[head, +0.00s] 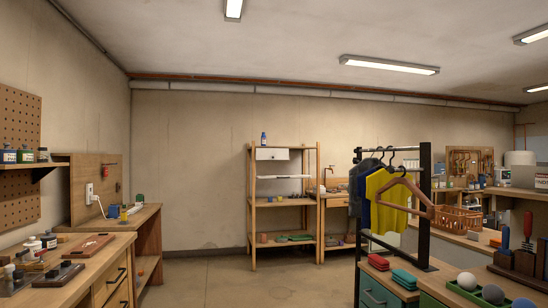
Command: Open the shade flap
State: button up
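I cannot make out a shade flap for certain. A small white front (271,154) with a dark knob sits near the top of the wooden shelf unit (253,210) at the far wall. It looks closed, but it is too small to tell whether it is a flap or a drawer. My gripper is not in view.
Open floor (290,276) lies in front of the shelf unit. A wooden workbench (105,248) with bottles and tools stands at left. A black clothes rack (424,205) with shirts and hangers stands right, beside a counter holding a basket (456,219).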

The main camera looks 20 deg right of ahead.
aim_at(261, 153)
jog(key=i+z, duration=0.2)
jog(key=i, duration=3.8)
jog(key=i+l, duration=0.1)
jog(key=i, duration=3.7)
